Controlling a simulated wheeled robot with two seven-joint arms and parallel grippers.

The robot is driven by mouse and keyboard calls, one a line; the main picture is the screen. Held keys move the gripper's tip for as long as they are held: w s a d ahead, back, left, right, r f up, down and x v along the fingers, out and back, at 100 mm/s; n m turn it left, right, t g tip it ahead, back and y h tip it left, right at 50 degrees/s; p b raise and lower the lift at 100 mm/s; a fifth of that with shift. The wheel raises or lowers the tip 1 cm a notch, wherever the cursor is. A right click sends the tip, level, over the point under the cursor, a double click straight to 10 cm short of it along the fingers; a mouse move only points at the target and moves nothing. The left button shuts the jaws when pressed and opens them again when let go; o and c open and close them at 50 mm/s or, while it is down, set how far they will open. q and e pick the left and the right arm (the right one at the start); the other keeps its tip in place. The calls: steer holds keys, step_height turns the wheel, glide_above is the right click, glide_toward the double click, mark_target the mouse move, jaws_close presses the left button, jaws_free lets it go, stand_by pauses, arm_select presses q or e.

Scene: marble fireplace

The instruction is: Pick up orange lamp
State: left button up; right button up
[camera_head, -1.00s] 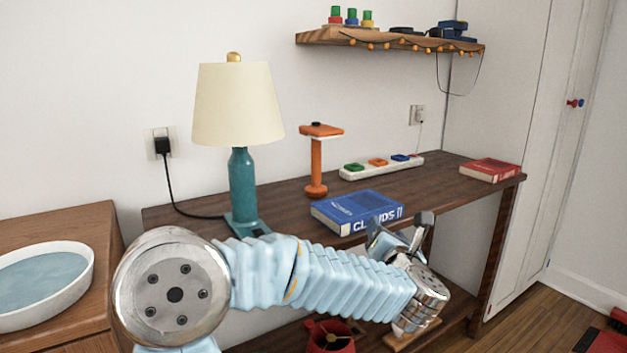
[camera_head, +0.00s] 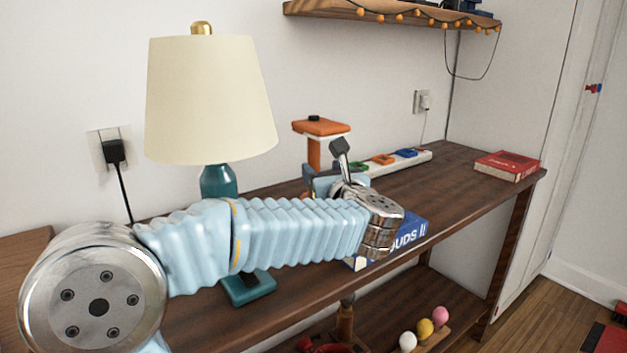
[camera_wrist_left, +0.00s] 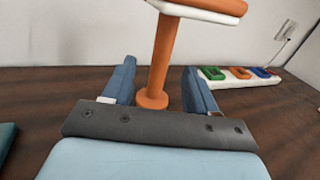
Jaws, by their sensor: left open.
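The orange lamp (camera_head: 320,128) stands upright on the dark wooden table, its flat orange head above the post. My left gripper (camera_head: 327,168) is in front of it and hides its lower post and base in the head view. In the left wrist view the lamp's orange post (camera_wrist_left: 161,62) and round base show between the two blue fingers of my left gripper (camera_wrist_left: 160,85). The fingers are apart, one on each side of the post, and the post looks to be just beyond or between the tips. My right gripper does not show.
A teal lamp with a cream shade (camera_head: 210,100) stands left, behind my left arm. A blue book (camera_head: 412,232) lies partly under my wrist. A white power strip (camera_head: 415,160) is behind right. A red book (camera_head: 506,166) lies at the right end. A shelf (camera_head: 390,14) hangs above.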

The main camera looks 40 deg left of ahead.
mark_target(315, 161)
arm_select(q)
steer(key=x, duration=0.2)
steer(key=shift+w+a, duration=0.15)
steer(key=shift+a, duration=0.05)
steer(key=p+x, duration=0.1)
steer(key=x, duration=0.3)
steer(key=shift+w+a+p, duration=0.1)
steer(key=shift+w+p, duration=0.15)
steer(key=shift+p, duration=0.15)
steer(key=shift+w+a+f, duration=0.15)
steer(key=shift+w+a, duration=0.2)
steer(key=shift+a, duration=0.1)
jaws_close()
